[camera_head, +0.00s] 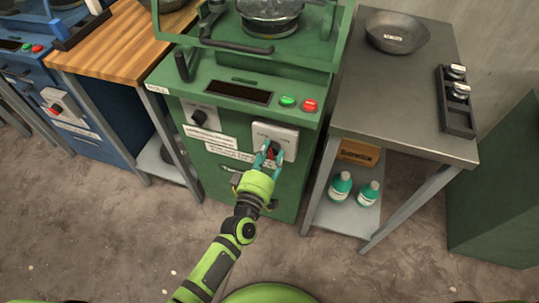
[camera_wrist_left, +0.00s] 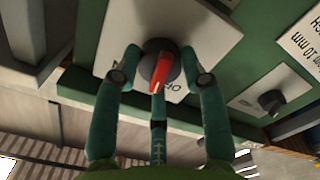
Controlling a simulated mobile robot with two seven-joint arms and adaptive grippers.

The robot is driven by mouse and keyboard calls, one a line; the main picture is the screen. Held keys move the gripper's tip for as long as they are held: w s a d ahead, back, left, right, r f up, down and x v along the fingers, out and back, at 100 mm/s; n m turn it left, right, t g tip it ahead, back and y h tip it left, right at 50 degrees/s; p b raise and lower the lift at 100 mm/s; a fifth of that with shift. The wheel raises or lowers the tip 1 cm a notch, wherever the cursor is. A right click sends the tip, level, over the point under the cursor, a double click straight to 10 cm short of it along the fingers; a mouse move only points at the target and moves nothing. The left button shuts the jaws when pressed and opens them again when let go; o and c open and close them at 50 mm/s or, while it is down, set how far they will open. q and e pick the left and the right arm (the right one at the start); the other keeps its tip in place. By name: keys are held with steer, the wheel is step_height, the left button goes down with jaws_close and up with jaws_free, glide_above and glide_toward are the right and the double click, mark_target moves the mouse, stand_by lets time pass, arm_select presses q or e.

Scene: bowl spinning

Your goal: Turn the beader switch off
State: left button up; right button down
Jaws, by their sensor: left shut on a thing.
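The beader switch is a rotary knob (camera_wrist_left: 160,64) with a red pointer on a light plate (camera_head: 287,139), on the front of the green machine (camera_head: 190,84). My left gripper (camera_head: 268,150) is at the plate, with its teal fingers around the knob. In the left wrist view the gripper (camera_wrist_left: 160,68) has fingers on both sides of the knob, closed on it. The red pointer points toward the bottom of that view, slightly tilted. The plate's lettering is partly hidden by the fingers and knob. My right gripper is not in view.
A second black knob (camera_head: 199,117) sits on the panel to the left. Green (camera_head: 287,101) and red (camera_head: 310,106) buttons are above. A metal table (camera_head: 400,140) with a bowl (camera_head: 397,33) stands right. A wooden-topped table (camera_head: 120,45) stands left.

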arm_select(q)
steer(key=n, duration=0.2)
steer(key=n+b, duration=0.1)
steer(key=shift+w+a+r+n, duration=0.25)
steer(key=shift+a+n, duration=0.05)
steer(key=shift+n, duration=0.1)
steer(key=shift+n+b, duration=0.4)
steer(key=shift+n, duration=1.2)
steer(key=o, duration=1.1)
steer(key=shift+f, duration=0.25)
steer(key=shift+s+d, duration=0.1)
steer(key=shift+s, duration=0.05)
